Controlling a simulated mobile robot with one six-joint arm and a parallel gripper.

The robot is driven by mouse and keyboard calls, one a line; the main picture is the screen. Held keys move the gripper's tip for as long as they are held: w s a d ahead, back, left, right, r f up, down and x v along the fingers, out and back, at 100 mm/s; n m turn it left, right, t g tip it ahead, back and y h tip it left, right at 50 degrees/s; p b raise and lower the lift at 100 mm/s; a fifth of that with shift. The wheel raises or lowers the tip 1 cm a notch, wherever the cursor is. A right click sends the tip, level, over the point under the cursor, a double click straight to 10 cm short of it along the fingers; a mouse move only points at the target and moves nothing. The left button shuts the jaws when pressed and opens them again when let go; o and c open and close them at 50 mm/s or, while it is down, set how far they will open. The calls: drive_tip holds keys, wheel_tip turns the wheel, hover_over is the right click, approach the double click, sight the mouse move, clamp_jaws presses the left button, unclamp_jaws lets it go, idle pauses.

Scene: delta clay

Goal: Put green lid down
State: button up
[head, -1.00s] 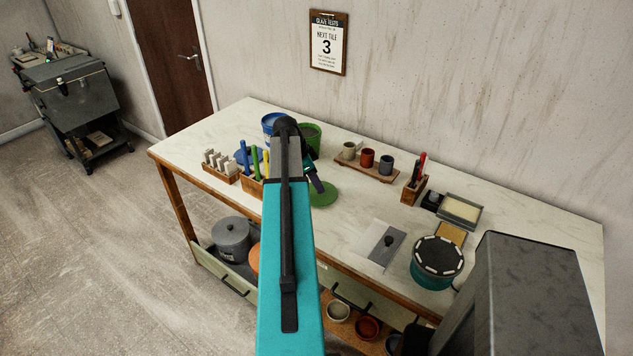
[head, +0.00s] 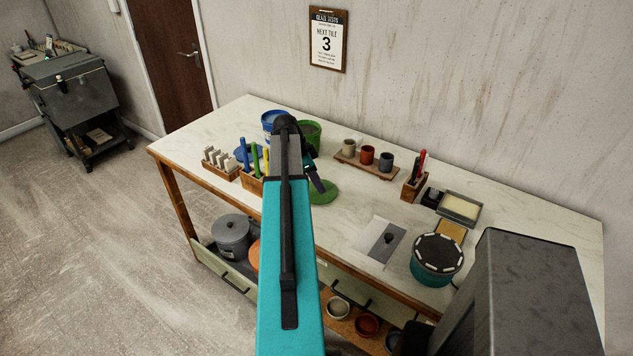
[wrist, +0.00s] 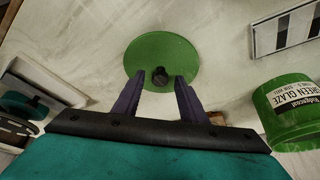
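The green lid (head: 323,193) is a flat disc on the pale worktop, just in front of the green bucket (head: 308,136). In the wrist view the lid (wrist: 178,55) shows its round face with a dark knob (wrist: 159,77). My gripper (wrist: 161,78) is over the lid's near edge, its two purple fingers apart on either side of the knob. Gaps show between the knob and both fingers, so it looks open. In the head view, my arm hides part of the gripper. The green glaze bucket (wrist: 293,113) also shows at right in the wrist view.
A blue bucket (head: 271,120) stands left of the green one. A wooden tool holder (head: 251,184) is left of my arm. A board with small cups (head: 367,167) is behind the lid to the right. The worktop right of the lid is clear up to a grey slab (head: 382,243).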

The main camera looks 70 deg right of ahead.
drive_tip(key=b+v, duration=0.2)
drive_tip(key=v, duration=1)
drive_tip(key=shift+b, duration=0.4)
idle(0.8)
